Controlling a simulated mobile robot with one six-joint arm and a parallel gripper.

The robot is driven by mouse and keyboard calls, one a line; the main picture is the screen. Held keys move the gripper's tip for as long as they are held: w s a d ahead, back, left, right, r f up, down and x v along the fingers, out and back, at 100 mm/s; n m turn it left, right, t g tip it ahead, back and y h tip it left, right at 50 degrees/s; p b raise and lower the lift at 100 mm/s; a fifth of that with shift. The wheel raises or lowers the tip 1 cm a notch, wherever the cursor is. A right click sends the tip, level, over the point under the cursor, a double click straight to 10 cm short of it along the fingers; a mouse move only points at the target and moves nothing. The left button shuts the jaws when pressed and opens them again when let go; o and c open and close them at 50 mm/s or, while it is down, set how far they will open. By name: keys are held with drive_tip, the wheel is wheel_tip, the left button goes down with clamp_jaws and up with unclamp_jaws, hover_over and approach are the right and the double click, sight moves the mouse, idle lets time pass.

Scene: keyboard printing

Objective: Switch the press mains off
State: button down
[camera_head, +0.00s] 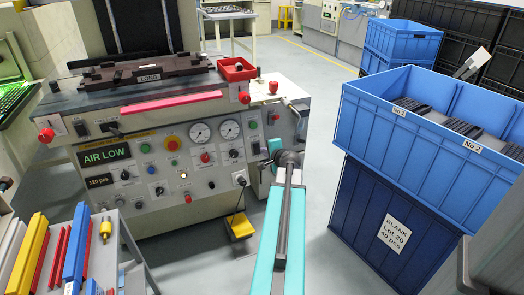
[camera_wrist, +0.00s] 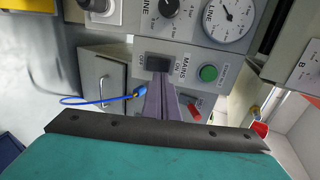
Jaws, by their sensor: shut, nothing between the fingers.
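The press mains switch (camera_wrist: 159,62) is a black rocker on a grey panel, labelled MAINS with ON and OFF, in the upper middle of the wrist view. My gripper (camera_wrist: 161,80) is shut and empty. Its fingertips are at the lower edge of the switch in the picture; I cannot tell whether they touch it. Which way the rocker is tipped is not clear. In the head view the press (camera_head: 150,140) stands at left centre, and my arm reaches to the right end of its panel. The fingertips are hidden there.
A green button (camera_wrist: 208,73) and a round gauge (camera_wrist: 230,15) are beside the switch. A blue cable (camera_wrist: 95,101) and a red lever (camera_wrist: 194,112) are near the fingers. A display (camera_head: 105,154) reads AIR LOW. Blue crates (camera_head: 400,140) stand at the right.

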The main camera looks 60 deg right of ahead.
drive_tip(key=p+v, duration=0.1)
drive_tip(key=v, duration=0.6)
drive_tip(key=shift+r, duration=0.2)
drive_tip(key=shift+s+a+f, duration=0.1)
drive_tip(key=shift+s+a+f+b, duration=0.15)
drive_tip(key=shift+f+b, duration=0.5)
drive_tip(key=shift+b, duration=0.65)
drive_tip(key=b, duration=0.4)
approach(258, 152)
drive_tip(key=shift+x, duration=2.7)
drive_tip(key=shift+w+f, duration=0.1)
drive_tip(key=shift+w, duration=0.45)
drive_tip(key=shift+s+d+f, duration=0.1)
drive_tip(key=shift+d, duration=0.15)
